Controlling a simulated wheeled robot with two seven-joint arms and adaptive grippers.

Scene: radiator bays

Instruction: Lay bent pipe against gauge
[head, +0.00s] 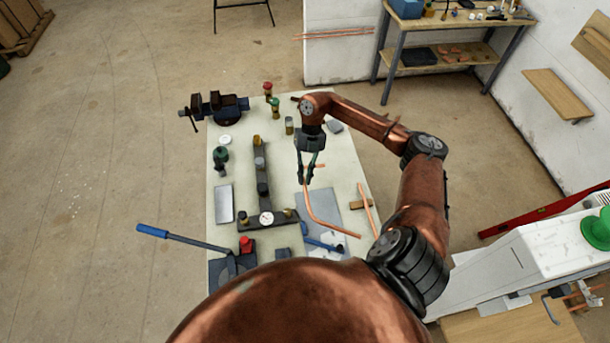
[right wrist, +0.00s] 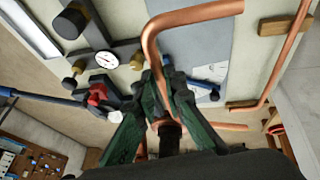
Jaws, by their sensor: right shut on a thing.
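A bent copper pipe (head: 322,222) hangs from my right gripper (head: 310,176), over the right half of the bench. My right gripper is shut on one leg of the pipe; the other leg runs toward the lower right. In the right wrist view the pipe (right wrist: 192,20) bends just beyond the fingers (right wrist: 160,88). The dial also shows in the right wrist view (right wrist: 106,58). My left gripper is not in view.
A grey sheet (head: 330,205) lies under the pipe. Another copper pipe (head: 367,208) and a wooden block (head: 360,203) lie to its right. A blue-handled bender (head: 190,238) is at lower left. A vise (head: 216,106) sits at the far left corner.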

